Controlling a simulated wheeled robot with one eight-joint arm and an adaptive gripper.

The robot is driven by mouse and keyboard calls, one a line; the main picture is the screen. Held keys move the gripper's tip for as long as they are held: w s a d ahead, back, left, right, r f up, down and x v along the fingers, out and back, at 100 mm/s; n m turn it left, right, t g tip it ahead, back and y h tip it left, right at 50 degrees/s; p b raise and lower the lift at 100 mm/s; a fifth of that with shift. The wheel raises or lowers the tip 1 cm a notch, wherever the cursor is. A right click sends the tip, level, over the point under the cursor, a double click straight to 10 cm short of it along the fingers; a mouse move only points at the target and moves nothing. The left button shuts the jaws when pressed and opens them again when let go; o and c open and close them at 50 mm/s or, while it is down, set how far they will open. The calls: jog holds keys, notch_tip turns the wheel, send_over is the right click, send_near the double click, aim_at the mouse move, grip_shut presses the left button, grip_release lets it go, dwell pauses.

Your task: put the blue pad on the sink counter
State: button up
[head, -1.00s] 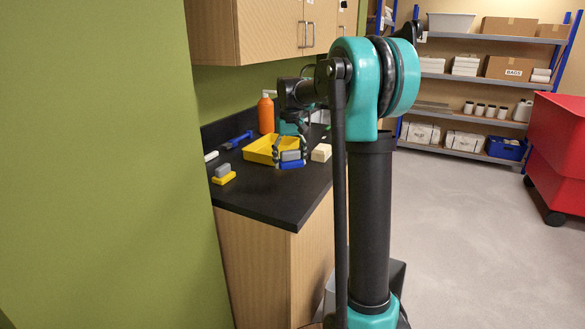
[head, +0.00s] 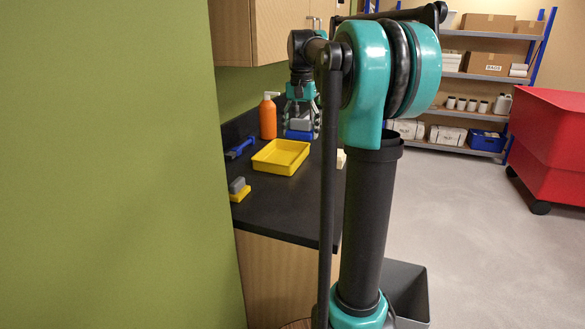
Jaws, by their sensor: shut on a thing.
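The blue pad (head: 299,135) has a grey block on top and a blue underside. My gripper (head: 301,120) is shut on its grey part and holds it, roughly level, above the black counter and behind the yellow tray. A black counter (head: 285,215) with a wooden front runs along the green wall. I see no sink on the part that shows, so I cannot tell whether this is the sink counter. My arm hides the counter's right part.
On the counter are an empty yellow tray (head: 281,157), an orange bottle (head: 267,117), a blue tool (head: 239,148), a grey-and-yellow pad (head: 239,190) and a partly hidden pale block (head: 341,159). Wooden cabinets (head: 262,30) hang above. A red bin (head: 555,150) and shelves stand right; floor between is open.

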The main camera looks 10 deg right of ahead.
aim_at(299, 189)
notch_tip(299, 189, down, 20)
jog(key=shift+w+a+r, duration=0.1)
jog(key=shift+r, duration=0.1)
dwell(0.4)
jog(key=shift+f, duration=0.15)
jog(key=o, duration=1.6)
jog(key=shift+c, duration=0.2)
notch_tip(299, 189, up, 12)
jog(key=shift+r, duration=0.2)
